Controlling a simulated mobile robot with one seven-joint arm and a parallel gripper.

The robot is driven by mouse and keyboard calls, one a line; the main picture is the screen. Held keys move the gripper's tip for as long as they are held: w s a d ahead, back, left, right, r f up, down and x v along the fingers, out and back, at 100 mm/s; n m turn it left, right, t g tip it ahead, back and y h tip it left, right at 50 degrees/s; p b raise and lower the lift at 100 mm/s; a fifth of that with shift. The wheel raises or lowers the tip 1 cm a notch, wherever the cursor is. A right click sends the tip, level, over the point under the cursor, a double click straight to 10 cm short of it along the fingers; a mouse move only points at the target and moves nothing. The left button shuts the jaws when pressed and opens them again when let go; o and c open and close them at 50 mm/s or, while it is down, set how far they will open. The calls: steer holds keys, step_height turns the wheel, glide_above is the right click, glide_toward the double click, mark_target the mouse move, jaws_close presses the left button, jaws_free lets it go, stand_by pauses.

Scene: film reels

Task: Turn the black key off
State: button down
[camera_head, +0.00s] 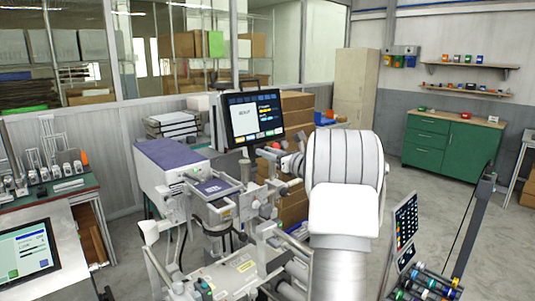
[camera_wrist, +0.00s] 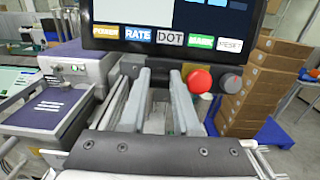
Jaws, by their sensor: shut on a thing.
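The black key (camera_wrist: 161,81) shows only as a small dark shape between my fingertips, below the monitor screen. Its outline and turn angle are hard to make out. My gripper (camera_wrist: 161,76) has its two grey fingers pointing at the panel, one on each side of that dark shape, and is shut on it. A round red button (camera_wrist: 200,80) sits just right of the right finger, with a dark grey knob (camera_wrist: 231,84) beyond it. In the head view my arm hides most of the gripper, and the key cannot be made out.
The monitor (camera_head: 253,116) stands over the panel, and its lower edge (camera_wrist: 160,44) is close above my fingertips. A grey machine with a purple top (camera_wrist: 72,57) is at left. Stacked cardboard boxes (camera_wrist: 258,85) stand at right. Open floor lies before the green cabinet (camera_head: 449,145).

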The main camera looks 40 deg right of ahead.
steer(key=shift+f+n+b, duration=0.2)
steer(key=shift+n+b, duration=0.1)
steer(key=shift+b, duration=0.15)
steer(key=shift+d+r+n+g+y+b, duration=0.1)
steer(key=shift+n+g+y+b, duration=0.4)
steer(key=shift+n+b, duration=1.9)
steer(key=shift+d+r+n+g+y+b, duration=0.1)
steer(key=shift+n+g+y+b, duration=0.6)
steer(key=shift+n, duration=3.3)
steer(key=shift+r+n+g+y+b, duration=0.1)
steer(key=shift+n+g+y+b, duration=0.2)
steer(key=shift+n+b, duration=2.2)
steer(key=shift+n+p, duration=0.7)
steer(key=shift+n, duration=0.1)
steer(key=c, duration=0.9)
jaws_free()
